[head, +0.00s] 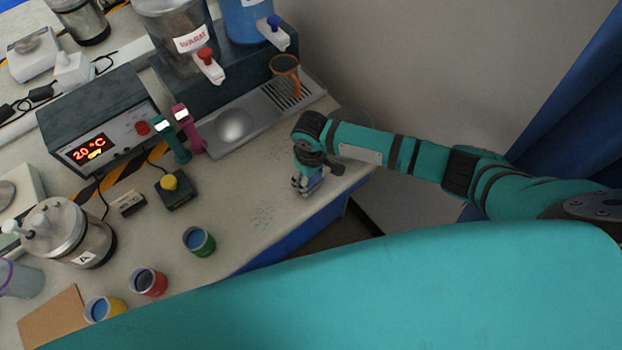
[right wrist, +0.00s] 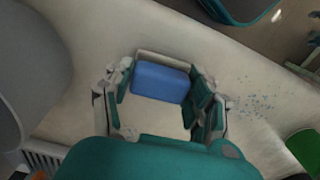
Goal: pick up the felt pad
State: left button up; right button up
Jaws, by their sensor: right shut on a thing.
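The felt pad (right wrist: 160,82) is a blue block with a pale edge, seen between the two fingers of my right gripper (right wrist: 160,100) in the right wrist view. In the head view my right gripper (head: 308,187) points down at the right end of the counter, with a bit of the blue pad (head: 316,178) showing at its fingers. The gripper is shut on the pad. I cannot tell whether the pad touches the counter. My left gripper is not in view.
Beyond stand a drip tray (head: 235,125) and an orange-rimmed cup (head: 285,68). A green cup (head: 199,241), red cup (head: 149,282) and yellow cup (head: 104,309) stand near the front edge.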

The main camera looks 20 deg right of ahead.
jog(key=shift+r, duration=0.4)
jog(key=shift+s+r+b, duration=0.25)
jog(key=shift+r+b, duration=0.2)
jog(key=shift+r, duration=0.5)
jog(key=s+d+r+b, duration=0.1)
jog(key=s+b, duration=0.1)
jog(key=s, duration=1.3)
jog(key=shift+s+r, duration=0.25)
jog(key=shift+r, duration=0.1)
jog(key=shift+d, duration=0.1)
